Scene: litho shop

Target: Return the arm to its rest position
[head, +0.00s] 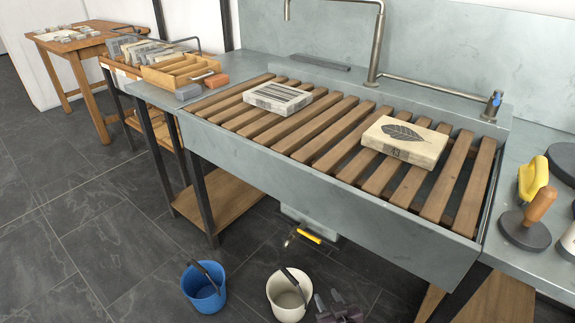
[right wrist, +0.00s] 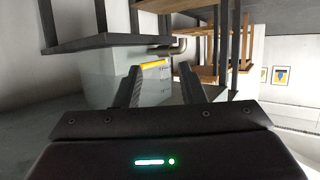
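My right gripper (head: 330,300) shows at the bottom edge of the head view, low over the dark floor, beside the white bucket. In the right wrist view my right gripper (right wrist: 159,84) has its two fingers spread, with nothing held between them. The yellow valve handle (right wrist: 153,63) appears beyond the fingertips there, apart from them. Most of my right arm is out of view. My left gripper is in neither view.
A sink with wooden slats (head: 330,130) bears a striped stone block (head: 278,97) and a leaf-printed block (head: 405,142). Below it are a yellow-handled valve (head: 309,236), a blue bucket (head: 204,290) and a white bucket (head: 288,298). Floor (head: 90,230) at left is clear.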

